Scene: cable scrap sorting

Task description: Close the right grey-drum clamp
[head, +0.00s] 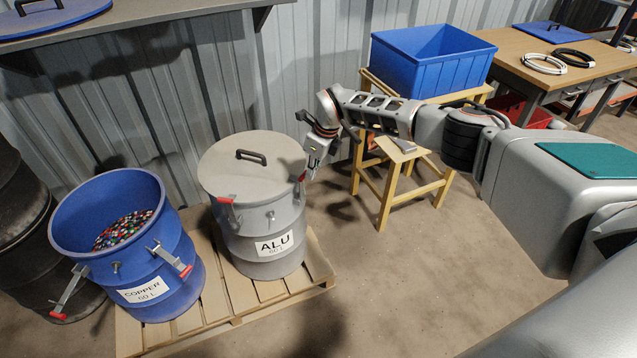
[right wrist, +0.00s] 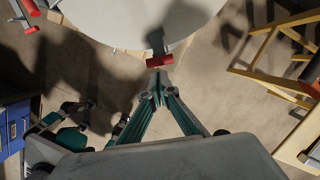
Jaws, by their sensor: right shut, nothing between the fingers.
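The grey ALU drum (head: 262,225) stands on a pallet with its grey lid (head: 252,165) on top. Its right clamp (head: 301,177) has a red handle at the rim, partly hidden by my right gripper (head: 309,172). In the right wrist view the red handle (right wrist: 160,61) lies at the lid's edge, just ahead of the shut, empty fingertips (right wrist: 157,76). I cannot tell whether they touch. The drum's left clamp (head: 229,206) has its red end up at the rim. My left gripper is not in view.
An open blue COPPER drum (head: 125,255) with coloured scrap stands to the left, its clamps sticking outward. A wooden stool (head: 395,170) and a blue crate (head: 425,75) are at the right. Concrete floor (head: 370,280) in front is clear.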

